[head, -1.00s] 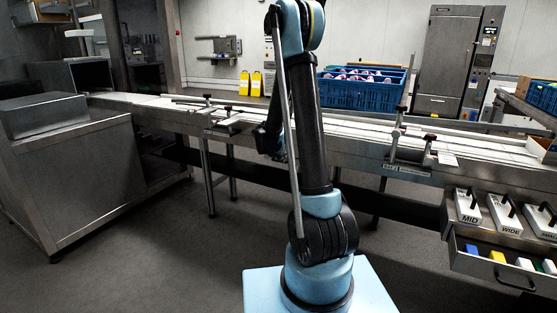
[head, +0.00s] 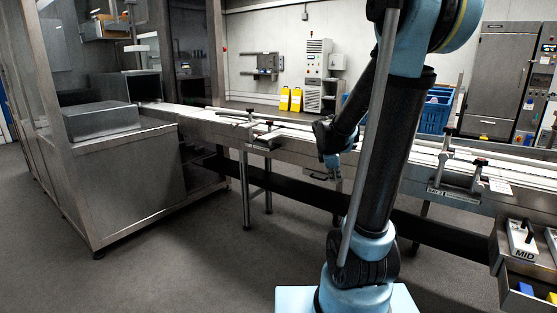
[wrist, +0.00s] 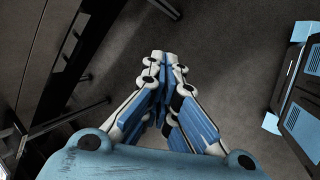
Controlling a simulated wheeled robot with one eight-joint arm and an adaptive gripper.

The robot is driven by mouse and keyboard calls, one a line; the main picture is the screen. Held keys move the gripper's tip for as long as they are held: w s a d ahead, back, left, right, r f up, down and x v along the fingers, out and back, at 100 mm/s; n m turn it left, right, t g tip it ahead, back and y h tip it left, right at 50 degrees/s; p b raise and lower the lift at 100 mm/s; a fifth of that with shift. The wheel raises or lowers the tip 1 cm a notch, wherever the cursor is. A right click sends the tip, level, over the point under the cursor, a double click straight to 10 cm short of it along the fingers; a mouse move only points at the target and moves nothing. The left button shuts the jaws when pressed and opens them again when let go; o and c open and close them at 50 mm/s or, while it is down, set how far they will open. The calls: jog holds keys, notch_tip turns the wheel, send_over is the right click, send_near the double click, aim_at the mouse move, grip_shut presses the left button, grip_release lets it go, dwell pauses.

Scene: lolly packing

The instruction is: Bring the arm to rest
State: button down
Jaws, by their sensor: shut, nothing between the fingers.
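My gripper (wrist: 164,58) shows in the wrist view with its blue and white fingers together and nothing between them. It points down at bare grey floor. In the head view my gripper (head: 334,180) hangs small and partly hidden behind my dark upper arm, in front of the conveyor's near side. My arm is folded, with its elbow high at the top of the picture and its forearm sloping down to the left.
The long conveyor (head: 290,143) runs across behind my arm, with clamps on its rails. A steel machine housing (head: 125,185) stands left. A blue crate (head: 433,118) is beyond the conveyor. A MID block (head: 521,238) sits at right. The floor (head: 190,270) in front is clear.

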jog(key=s+a+f+m+g+y, duration=0.1)
jog(key=s+f+m, duration=0.1)
jog(key=s+m, duration=0.6)
jog(key=s+a+f+m+g+y, duration=0.1)
jog(key=s+m, duration=0.7)
jog(key=s, duration=1.1)
jog(key=shift+s+a+f+g+y, duration=0.35)
jog(key=shift+a+f+y, duration=0.35)
jog(key=shift+f, duration=0.2)
